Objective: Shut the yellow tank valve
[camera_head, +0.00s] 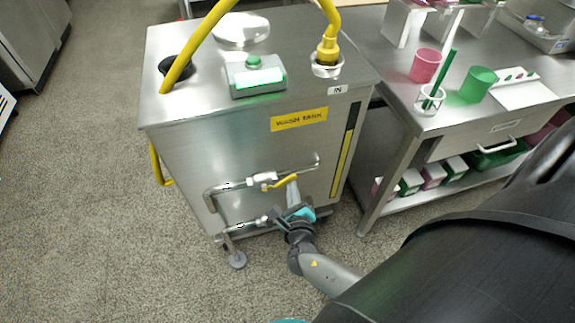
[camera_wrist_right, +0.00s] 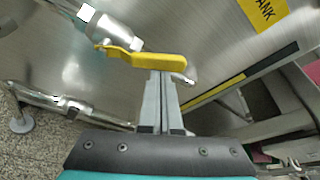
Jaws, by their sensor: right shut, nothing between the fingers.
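The yellow valve handle (camera_head: 283,181) is on the upper pipe on the front of the steel wash tank (camera_head: 240,155). In the head view it runs roughly along the pipe. It shows large in the right wrist view (camera_wrist_right: 150,59), beside its silver valve body (camera_wrist_right: 113,28). My right gripper (camera_head: 293,183) is shut and empty, its fingers pointing at the handle. In the right wrist view the closed fingertips (camera_wrist_right: 163,76) are just below the handle's free end; I cannot tell whether they touch it. My left gripper is not in view.
A lower pipe (camera_head: 247,223) runs under the valve, close to my right gripper. A yellow hose (camera_head: 200,38) arches over the tank top. A steel bench (camera_head: 455,122) with cups stands to the right. The floor to the left is clear.

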